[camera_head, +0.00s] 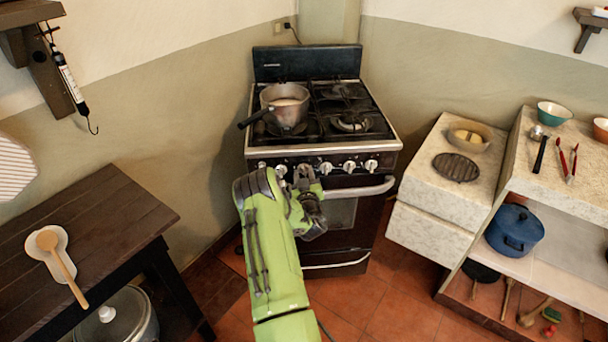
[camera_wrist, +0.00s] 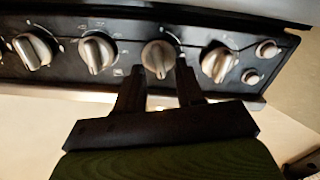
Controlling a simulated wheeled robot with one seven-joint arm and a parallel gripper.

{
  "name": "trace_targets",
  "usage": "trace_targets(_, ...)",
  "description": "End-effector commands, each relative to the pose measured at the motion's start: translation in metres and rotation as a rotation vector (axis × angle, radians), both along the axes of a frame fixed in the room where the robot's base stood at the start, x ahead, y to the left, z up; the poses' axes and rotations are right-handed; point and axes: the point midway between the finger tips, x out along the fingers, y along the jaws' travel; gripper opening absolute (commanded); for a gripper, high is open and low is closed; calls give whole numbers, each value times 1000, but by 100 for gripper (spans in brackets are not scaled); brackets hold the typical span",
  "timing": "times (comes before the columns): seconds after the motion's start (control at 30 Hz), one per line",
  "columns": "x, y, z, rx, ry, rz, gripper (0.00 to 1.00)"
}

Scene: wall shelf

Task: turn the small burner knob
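The stove's front panel has a row of silver knobs, some showing in the head view (camera_head: 326,168). In the wrist view, one knob (camera_wrist: 160,57) lies between the two dark fingertips of my gripper (camera_wrist: 160,68). The fingers are apart, with a small gap on each side of the knob; contact cannot be told. Other knobs lie to its left (camera_wrist: 98,52) and right (camera_wrist: 217,62). In the head view my gripper (camera_head: 306,180) is at the left part of the panel and hides some of it. I cannot tell which knob is the small burner's.
The stove (camera_head: 330,110) carries a pot (camera_head: 285,100) whose handle points left. The oven door handle (camera_head: 360,188) sticks out below the knobs. A dark wooden table (camera_head: 110,215) stands at left, a stone counter (camera_head: 440,190) at right. Tiled floor (camera_head: 350,300) is clear in front.

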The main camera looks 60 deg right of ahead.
Motion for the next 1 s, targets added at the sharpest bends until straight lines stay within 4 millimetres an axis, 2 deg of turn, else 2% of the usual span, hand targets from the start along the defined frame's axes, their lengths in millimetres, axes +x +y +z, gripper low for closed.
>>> trace_targets(0.27,2,-2,0,1,-2,1,36)
trace_targets(0.5,1,-2,0,1,-2,1,0)
trace_targets(1.0,2,-1,-2,-38,61,1,0)
